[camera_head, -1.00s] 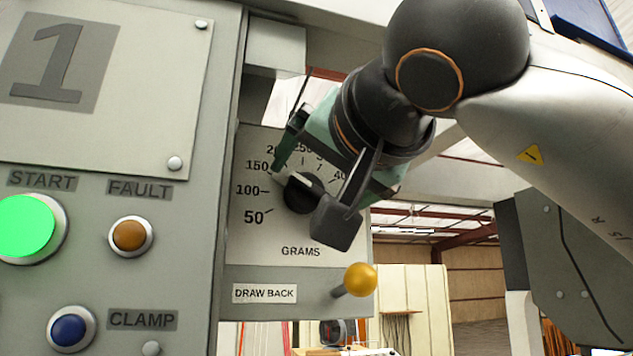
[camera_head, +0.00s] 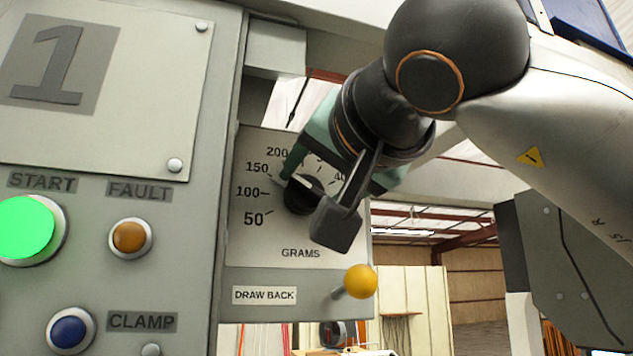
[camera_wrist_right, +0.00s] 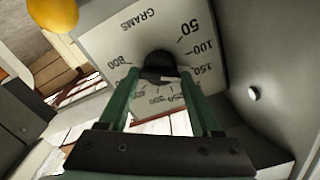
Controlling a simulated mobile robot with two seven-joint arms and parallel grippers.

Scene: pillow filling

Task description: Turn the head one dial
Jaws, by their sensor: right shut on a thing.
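The dial is a black round knob (camera_head: 303,195) on a pale plate marked GRAMS, with numbers such as 50, 100, 150 and 200 around it. A light pointer mark on the knob's upper left seems to lie between 100 and 150. My right gripper (camera_head: 311,192) comes from the upper right and is shut on the knob, one finger on each side. In the right wrist view the knob (camera_wrist_right: 160,66) sits between the tips of the green fingers (camera_wrist_right: 159,78). The fingers and wrist cover part of the scale. My left gripper is not in view.
A yellow ball handle (camera_head: 361,281) sticks out below the dial, by the DRAW BACK label (camera_head: 265,295). The panel at left has a lit green START button (camera_head: 27,226), an orange FAULT lamp (camera_head: 130,237) and a blue CLAMP button (camera_head: 70,329).

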